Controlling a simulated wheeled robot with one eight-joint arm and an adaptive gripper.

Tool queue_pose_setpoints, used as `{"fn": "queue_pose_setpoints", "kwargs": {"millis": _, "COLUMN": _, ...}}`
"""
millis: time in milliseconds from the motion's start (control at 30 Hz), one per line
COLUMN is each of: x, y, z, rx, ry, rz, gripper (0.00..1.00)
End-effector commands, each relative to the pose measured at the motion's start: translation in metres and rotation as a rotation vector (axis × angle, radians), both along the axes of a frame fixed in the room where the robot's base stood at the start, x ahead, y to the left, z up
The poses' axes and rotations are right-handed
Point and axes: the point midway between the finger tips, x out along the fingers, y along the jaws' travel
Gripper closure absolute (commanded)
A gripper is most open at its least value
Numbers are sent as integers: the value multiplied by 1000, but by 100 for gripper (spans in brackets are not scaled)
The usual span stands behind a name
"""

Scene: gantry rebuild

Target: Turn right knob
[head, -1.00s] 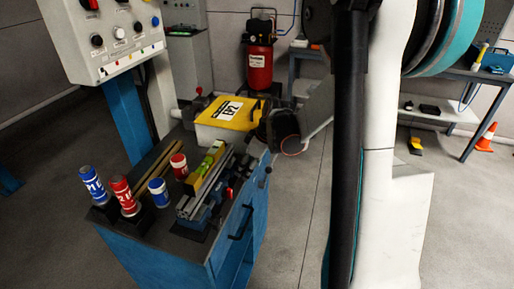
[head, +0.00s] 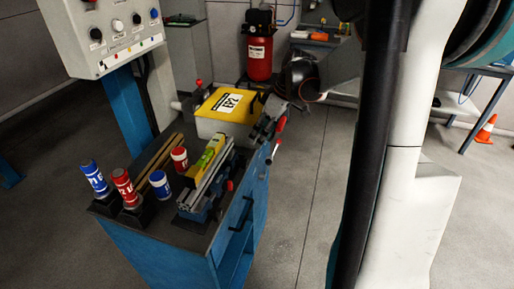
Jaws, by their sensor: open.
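A pale control panel (head: 72,48) stands at the upper left, its top cut off by the picture edge. Its face has a dark knob (head: 95,34) on the left, a white round control (head: 118,25) in the middle and a dark knob (head: 137,18) to the right. Another small dark control (head: 154,13) sits by the right edge. I cannot tell which way the knobs point. My gripper (head: 299,78) is the dark end of my arm, behind and right of the yellow-lidded box, well apart from the panel. It is open; its fingers are hard to make out.
A blue cart (head: 175,258) stands below the panel. It carries several red and blue cans, a green-yellow level (head: 207,157), a yellow-lidded box (head: 228,103) and red-handled tools at its right edge. A red tank (head: 258,58) stands behind. The floor right of the cart is clear.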

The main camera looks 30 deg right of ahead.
Motion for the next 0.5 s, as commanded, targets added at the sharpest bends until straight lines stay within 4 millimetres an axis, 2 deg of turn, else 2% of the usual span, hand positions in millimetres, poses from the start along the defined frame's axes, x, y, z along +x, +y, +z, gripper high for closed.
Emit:
{"fn": "queue_pose_setpoints", "kwargs": {"millis": 33, "x": 4, "y": -4, "z": -7, "rx": 20, "ry": 19, "rz": -1, "gripper": 46}}
{"fn": "queue_pose_setpoints", "kwargs": {"millis": 233, "x": 12, "y": -17, "z": -12, "rx": 110, "ry": 98, "rz": 4, "gripper": 46}}
{"fn": "queue_pose_setpoints", "kwargs": {"millis": 500, "x": 17, "y": 4, "z": -48, "rx": 111, "ry": 98, "rz": 7, "gripper": 46}}
